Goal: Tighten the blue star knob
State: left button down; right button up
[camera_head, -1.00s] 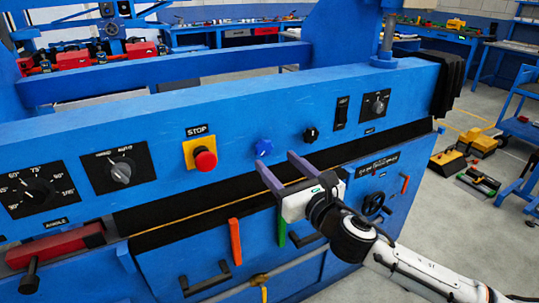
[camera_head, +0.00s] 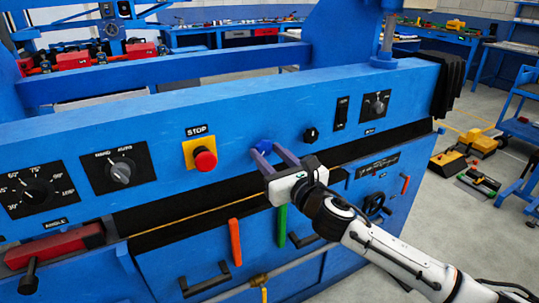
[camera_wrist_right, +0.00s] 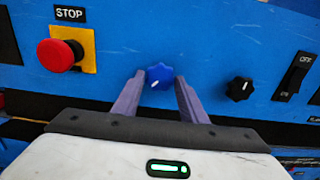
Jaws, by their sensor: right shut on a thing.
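The blue star knob (camera_head: 264,146) sits on the sloped blue panel, right of the red stop button. In the right wrist view the knob (camera_wrist_right: 159,76) shows its lobed rim and a white pointer mark. My right gripper (camera_head: 265,150) reaches up from the lower right, with its purple fingers on the two sides of the knob. In the right wrist view the fingertips (camera_wrist_right: 159,80) flank the knob and are closed on it. My left gripper is in neither view.
The red stop button (camera_head: 205,159) on its yellow plate is to the left. A black knob (camera_head: 311,135) and a black rocker switch (camera_head: 341,112) are to the right. Orange (camera_head: 235,241) and green (camera_head: 282,226) handles are below.

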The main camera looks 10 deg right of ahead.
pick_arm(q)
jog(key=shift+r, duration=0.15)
pick_arm(e)
jog(key=shift+m+p, duration=0.4)
jog(key=shift+m, duration=0.3)
jog(key=m+p, duration=0.1)
jog(key=m, duration=0.2)
jog(key=m+p, duration=0.1)
jog(key=m, duration=0.3)
jog(key=shift+a, duration=0.1)
jog(key=m+p, duration=0.2)
jog(key=m, duration=0.3)
jog(key=shift+m, duration=0.3)
jog(key=m+p, duration=0.1)
jog(key=m, duration=0.2)
jog(key=shift+s+r+m, duration=0.1)
jog(key=shift+m, duration=0.2)
jog(key=m+p, duration=0.1)
jog(key=m, duration=0.2)
jog(key=shift+m, duration=0.3)
pick_arm(q)
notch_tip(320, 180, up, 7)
jog(key=p, duration=0.2)
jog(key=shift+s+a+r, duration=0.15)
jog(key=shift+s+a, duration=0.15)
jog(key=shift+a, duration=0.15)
pick_arm(e)
jog(key=m, duration=0.6)
